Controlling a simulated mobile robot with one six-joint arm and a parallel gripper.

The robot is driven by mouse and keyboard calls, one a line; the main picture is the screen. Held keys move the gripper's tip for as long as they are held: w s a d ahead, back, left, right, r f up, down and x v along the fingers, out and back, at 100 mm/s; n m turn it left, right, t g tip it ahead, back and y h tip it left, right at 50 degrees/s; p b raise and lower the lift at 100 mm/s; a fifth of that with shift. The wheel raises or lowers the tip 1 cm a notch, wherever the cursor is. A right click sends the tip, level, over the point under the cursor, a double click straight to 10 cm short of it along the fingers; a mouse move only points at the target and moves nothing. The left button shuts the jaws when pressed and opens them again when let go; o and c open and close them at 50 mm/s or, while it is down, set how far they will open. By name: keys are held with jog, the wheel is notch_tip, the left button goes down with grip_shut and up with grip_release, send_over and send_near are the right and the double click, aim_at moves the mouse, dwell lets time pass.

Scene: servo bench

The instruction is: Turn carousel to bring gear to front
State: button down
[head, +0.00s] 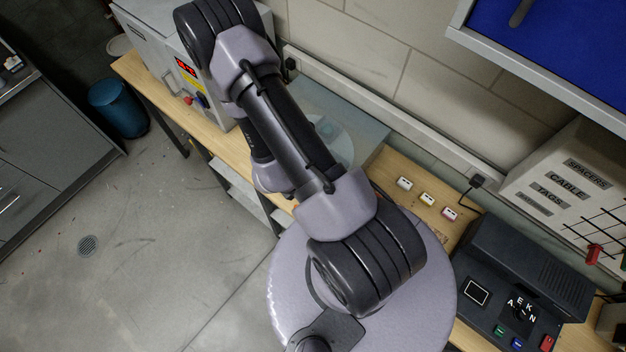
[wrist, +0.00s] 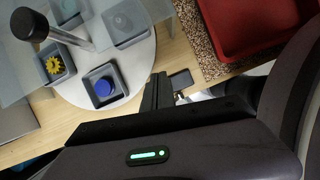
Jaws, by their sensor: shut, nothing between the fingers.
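The carousel is a pale round disc (wrist: 128,72) in the upper left of the wrist view, carrying several grey square trays. A yellow gear (wrist: 53,64) lies in the tray at the left. A round blue part (wrist: 103,86) lies in the tray nearest my gripper. A post with a black knob (wrist: 30,25) stands up at upper left. My gripper (wrist: 157,78) is shut and empty, its tips just beside the disc's right rim; I cannot tell whether they touch. In the head view my arm hides the gripper and most of the carousel.
A translucent grey panel (wrist: 18,72) covers part of the disc's left side. A red tray (wrist: 245,25) on a brown speckled mat (wrist: 196,38) is at upper right. A small dark square (wrist: 181,79) lies right of my fingers. A dark console (head: 520,270) stands at right.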

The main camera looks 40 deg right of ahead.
jog(key=w+a+f+n+t+h+b, duration=0.1)
jog(key=w+a+f+n+h+b, duration=0.15)
jog(key=a+h+b, duration=0.35)
jog(key=shift+y, duration=0.7)
jog(key=x, duration=0.3)
jog(key=d+r+b+x, duration=0.1)
jog(key=x, duration=0.3)
jog(key=d+r+b+x, duration=0.1)
jog(key=x, duration=0.3)
jog(key=shift+w+f, duration=0.15)
jog(key=shift+w, duration=0.2)
jog(key=d, duration=0.3)
jog(key=shift+w, duration=0.2)
jog(key=shift+d, duration=0.45)
jog(key=shift+w, duration=0.1)
jog(key=shift+d, duration=0.1)
